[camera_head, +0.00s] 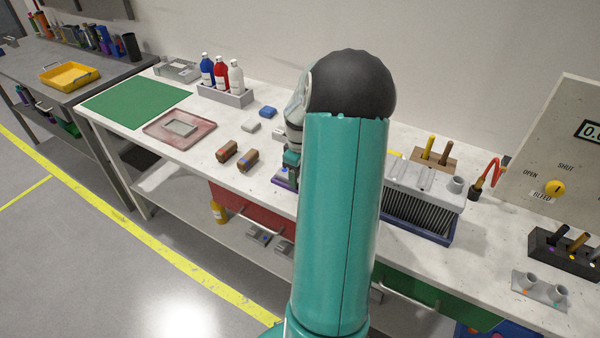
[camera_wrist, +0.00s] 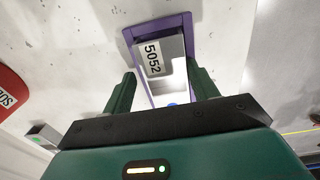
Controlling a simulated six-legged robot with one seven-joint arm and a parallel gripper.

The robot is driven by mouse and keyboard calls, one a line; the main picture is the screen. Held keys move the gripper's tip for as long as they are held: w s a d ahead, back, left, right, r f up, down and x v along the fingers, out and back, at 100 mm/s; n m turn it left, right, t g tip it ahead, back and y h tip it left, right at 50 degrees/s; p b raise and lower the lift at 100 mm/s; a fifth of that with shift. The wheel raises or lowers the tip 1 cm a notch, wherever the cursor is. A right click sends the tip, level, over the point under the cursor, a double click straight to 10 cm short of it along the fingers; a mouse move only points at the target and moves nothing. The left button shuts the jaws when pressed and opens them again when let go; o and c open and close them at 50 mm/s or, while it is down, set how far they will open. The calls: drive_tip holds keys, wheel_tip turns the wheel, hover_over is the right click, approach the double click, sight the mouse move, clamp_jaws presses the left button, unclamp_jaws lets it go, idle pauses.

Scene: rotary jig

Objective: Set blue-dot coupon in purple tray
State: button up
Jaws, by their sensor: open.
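The purple tray (camera_wrist: 187,32) lies on the white bench, and in the head view only a corner of it (camera_head: 284,181) shows beside my arm. A silvery coupon (camera_wrist: 172,50) with a "5052" label lies within the tray's rim in the wrist view. A blue dot shows at its near end, partly hidden by my gripper's body. My gripper (camera_wrist: 162,84) is open, with one green finger on each side of the coupon and a visible gap to it. I cannot tell how high the fingertips are. My arm hides most of this spot in the head view.
Two brown blocks (camera_head: 228,151) and small grey and blue pieces (camera_head: 267,112) lie left of my arm. A reddish tray (camera_head: 158,137), a green mat (camera_head: 130,103) and a bottle rack (camera_head: 228,95) stand farther left. A grey finned unit (camera_head: 420,213) stands right.

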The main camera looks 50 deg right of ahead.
drive_tip(key=shift+a+f, duration=0.6)
drive_tip(key=shift+f, duration=0.05)
drive_tip(key=shift+w+r, duration=0.1)
drive_tip(key=shift+r, duration=0.1)
wheel_tip(320, 180, up, 13)
drive_tip(key=shift+d, duration=0.25)
drive_tip(key=w+a+r+t+h, duration=0.1)
drive_tip(key=a+r, duration=0.4)
drive_tip(key=a, duration=0.7)
drive_tip(key=w+a+r+t+h, duration=0.15)
drive_tip(key=a+r, duration=0.25)
drive_tip(key=a, duration=0.8)
drive_tip(key=s+a+t+y, duration=0.1)
drive_tip(key=s+a, duration=0.3)
drive_tip(key=a, duration=0.4)
drive_tip(key=s+a+m+t+y, duration=0.1)
drive_tip(key=s+a+t, duration=0.1)
drive_tip(key=s+a, duration=0.3)
drive_tip(key=a, duration=0.4)
drive_tip(key=shift+a+r+y, duration=0.15)
drive_tip(key=shift+a+y, duration=0.1)
drive_tip(key=shift+y, duration=0.1)
